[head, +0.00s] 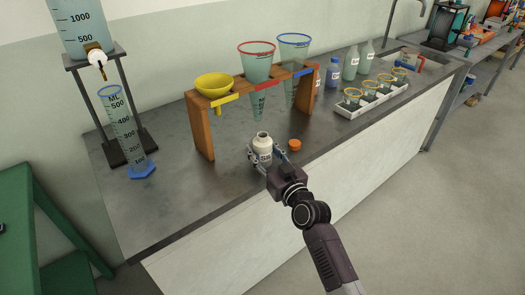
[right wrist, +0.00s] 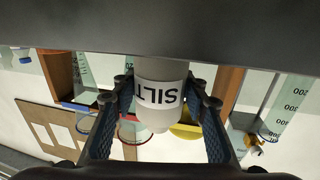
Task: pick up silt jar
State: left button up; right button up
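The silt jar (head: 263,148) is a white, open-topped jar with a SILT label, upright on the grey bench near its front edge. In the right wrist view, which is upside down, the jar (right wrist: 161,95) is between the two fingers. My right gripper (head: 267,157) is around the jar at label height, one finger on each side. Its fingers (right wrist: 160,97) look open, with a small gap on the right side in the head view; contact on the other side is unclear. My left gripper is out of view.
An orange cap (head: 295,145) lies right of the jar. Behind stands a wooden rack (head: 203,135) with a yellow funnel (head: 213,85) and clear cones. A measuring cylinder (head: 122,128) stands left. A white tray of beakers (head: 373,105) and bottles are farther right.

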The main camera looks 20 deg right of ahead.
jog(key=c, duration=0.5)
notch_tip(320, 180, up, 20)
jog(key=shift+r+p, duration=0.1)
jog(key=shift+p, duration=0.9)
